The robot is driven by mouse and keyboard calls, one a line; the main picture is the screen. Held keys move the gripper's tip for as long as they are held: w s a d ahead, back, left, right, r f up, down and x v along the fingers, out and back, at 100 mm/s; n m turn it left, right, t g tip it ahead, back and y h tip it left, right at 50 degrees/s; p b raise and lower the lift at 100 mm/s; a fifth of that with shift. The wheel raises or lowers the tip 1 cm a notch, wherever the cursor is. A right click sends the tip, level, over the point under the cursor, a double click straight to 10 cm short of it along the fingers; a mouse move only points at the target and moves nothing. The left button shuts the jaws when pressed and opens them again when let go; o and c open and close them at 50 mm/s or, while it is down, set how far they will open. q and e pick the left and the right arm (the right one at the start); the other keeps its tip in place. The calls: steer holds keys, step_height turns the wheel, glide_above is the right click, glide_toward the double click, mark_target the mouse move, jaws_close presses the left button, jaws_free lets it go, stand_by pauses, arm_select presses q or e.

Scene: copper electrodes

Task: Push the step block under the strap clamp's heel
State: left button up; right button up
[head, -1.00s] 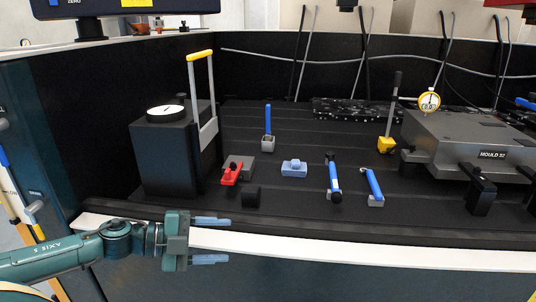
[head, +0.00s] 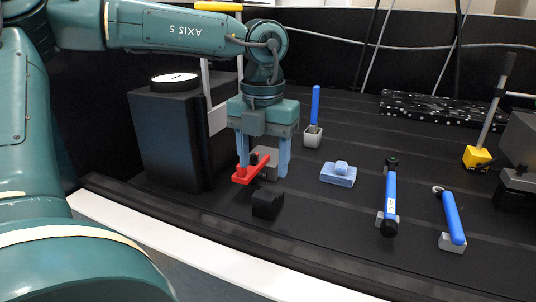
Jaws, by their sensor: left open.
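The red strap clamp (head: 246,174) sits on the dark table left of centre, with a grey block (head: 269,154) behind it. A small black block (head: 267,204), which looks like the step block, stands just in front of the clamp, apart from the red part. My left gripper (head: 262,172) points down over the clamp, its two blue fingers spread on either side of the red strap and grey block. It is open and holds nothing. The fingers partly hide the clamp, and I cannot tell whether they touch it. My right gripper is out of view.
A tall black box (head: 168,140) with a round dial stands close on the left. To the right lie a light-blue block (head: 338,174), blue-handled tools (head: 390,195) and a yellow-based stand (head: 478,157). The table's front edge is near the black block.

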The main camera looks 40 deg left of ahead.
mark_target(263, 195)
arm_select(q)
step_height(263, 195, down, 5)
steer(key=b, duration=0.2)
steer(key=shift+r+b, duration=0.1)
steer(key=shift+b, duration=0.3)
step_height(263, 195, down, 2)
steer(key=shift+f+b, duration=0.1)
steer(key=shift+b, duration=0.55)
steer(key=shift+w, duration=0.1)
steer(key=shift+f+b, duration=0.25)
steer(key=shift+b, duration=0.1)
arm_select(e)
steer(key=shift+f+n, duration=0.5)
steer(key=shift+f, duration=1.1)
arm_select(q)
steer(key=shift+c, duration=0.6)
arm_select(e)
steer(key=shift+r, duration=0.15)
arm_select(q)
steer(key=shift+c, duration=0.6)
steer(key=c, duration=0.6)
steer(key=shift+c, duration=0.2)
steer(key=shift+a, duration=0.15)
